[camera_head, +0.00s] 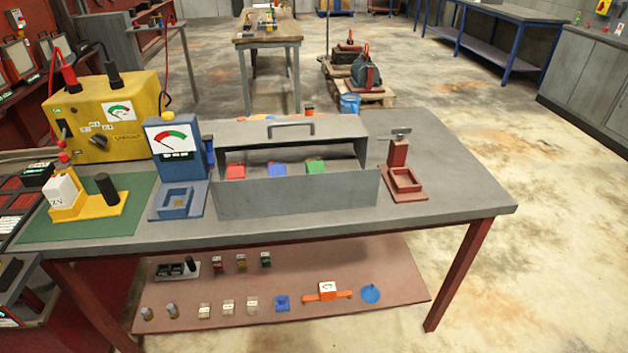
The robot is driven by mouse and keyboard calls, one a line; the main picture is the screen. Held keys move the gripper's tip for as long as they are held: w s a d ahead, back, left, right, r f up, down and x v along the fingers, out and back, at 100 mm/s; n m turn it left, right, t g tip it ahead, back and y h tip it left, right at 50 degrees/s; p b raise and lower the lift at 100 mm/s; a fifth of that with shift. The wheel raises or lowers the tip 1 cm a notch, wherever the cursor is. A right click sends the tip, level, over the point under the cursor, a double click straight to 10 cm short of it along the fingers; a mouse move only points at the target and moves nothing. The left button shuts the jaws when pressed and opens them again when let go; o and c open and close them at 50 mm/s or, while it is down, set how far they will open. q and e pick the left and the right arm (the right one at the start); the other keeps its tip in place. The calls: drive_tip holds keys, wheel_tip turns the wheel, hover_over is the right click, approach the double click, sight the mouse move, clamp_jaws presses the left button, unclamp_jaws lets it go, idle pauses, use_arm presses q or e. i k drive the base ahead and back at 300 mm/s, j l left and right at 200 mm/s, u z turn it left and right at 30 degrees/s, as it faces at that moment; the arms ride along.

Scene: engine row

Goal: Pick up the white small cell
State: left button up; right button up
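A white block-shaped cell (62,192) with dark lettering sits on a yellow stand (92,208) at the left end of the workbench. Several smaller blocks lie on the lower shelf, among them a pale one (204,311), a second pale one (228,306) and a third pale one (252,304). I cannot tell for sure which of these pale things is the white small cell. Neither of my grippers is in view.
A grey open box (297,198) holds red, blue and green blocks. A blue meter stand (178,185), yellow charger (100,115) and red fixture (404,183) stand around it. The bench's right end (465,195) is clear. The lower shelf (380,270) lies under the bench.

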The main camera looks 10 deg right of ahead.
sight(60, 190)
drive_tip(key=i+j+z, duration=0.15)
drive_tip(key=j, duration=0.2)
drive_tip(key=i+j+z, duration=0.1)
drive_tip(key=j, duration=0.25)
drive_tip(key=i+j+z, duration=0.15)
drive_tip(key=j, duration=0.25)
drive_tip(key=i+j+z, duration=0.1)
drive_tip(key=j, duration=0.25)
